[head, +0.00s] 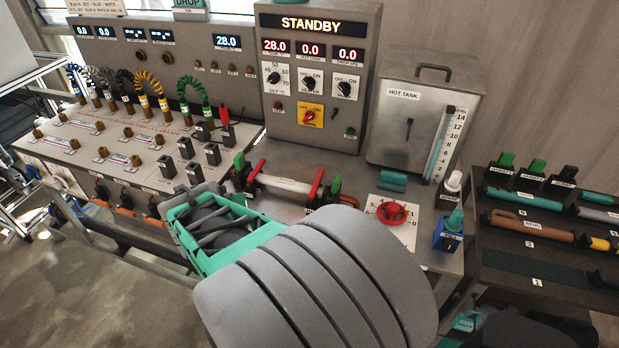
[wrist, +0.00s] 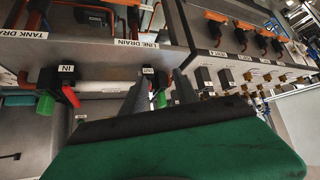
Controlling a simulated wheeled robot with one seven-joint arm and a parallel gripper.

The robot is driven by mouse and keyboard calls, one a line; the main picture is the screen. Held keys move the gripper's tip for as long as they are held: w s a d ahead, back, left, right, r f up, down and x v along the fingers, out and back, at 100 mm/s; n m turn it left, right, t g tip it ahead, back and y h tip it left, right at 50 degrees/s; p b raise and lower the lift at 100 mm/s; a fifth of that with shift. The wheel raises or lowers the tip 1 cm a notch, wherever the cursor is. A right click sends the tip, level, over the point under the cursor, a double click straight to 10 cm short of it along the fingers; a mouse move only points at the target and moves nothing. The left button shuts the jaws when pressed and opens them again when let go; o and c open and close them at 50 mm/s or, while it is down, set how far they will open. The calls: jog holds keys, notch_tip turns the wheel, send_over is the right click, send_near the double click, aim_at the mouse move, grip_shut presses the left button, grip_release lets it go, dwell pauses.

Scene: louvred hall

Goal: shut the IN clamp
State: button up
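The IN clamp (wrist: 48,78) is at the left of the wrist view, a dark body under an IN label, with a red lever (wrist: 70,95) slanting away from it and a green part below. In the head view it appears to be the right-hand clamp (head: 317,184) on the white tube (head: 284,184), its red lever tilted up. A second red-levered clamp (head: 256,169) is at the tube's left end. My gripper (wrist: 157,88) has two grey fingers apart and empty, close to the second clamp. In the head view my gripper (head: 214,194) is left of the tube, its fingertips partly hidden.
A control box (head: 315,75) reading STANDBY and the hot tank (head: 420,115) stand behind the tube. A red valve wheel (head: 392,213) and a blue block (head: 449,233) are at right. The patch panel (head: 75,140) is at left. My arm covers the bench front.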

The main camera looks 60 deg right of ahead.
aim_at(319, 174)
jog(key=s+d+m+h, duration=0.1)
jog(key=s+d, duration=0.1)
jog(key=d, duration=0.1)
jog(key=s+d+f+m+h, duration=0.1)
jog(key=s+d, duration=0.1)
jog(key=d, duration=0.1)
jog(key=s+d+f+m+g+h, duration=0.1)
jog(key=d, duration=0.3)
jog(key=shift+s+f+b, duration=0.2)
jog(key=shift+s+b, duration=0.15)
jog(key=shift+s, duration=0.05)
jog(key=s+d+m+h, duration=0.1)
jog(key=s+d, duration=0.1)
jog(key=s+d+m+g+h, duration=0.1)
jog(key=s+d, duration=0.2)
jog(key=s+d+g+h, duration=0.1)
jog(key=s+d, duration=0.2)
jog(key=shift+r+m+b, duration=0.35)
jog(key=shift+r+m, duration=0.05)
jog(key=shift+d+h, duration=0.2)
jog(key=shift+h, duration=0.1)
jog(key=p+x, duration=0.1)
jog(key=x, duration=0.6)
jog(key=shift+w+d, duration=0.1)
jog(key=shift+d, duration=0.05)
jog(key=shift+c, duration=0.5)
grip_shut()
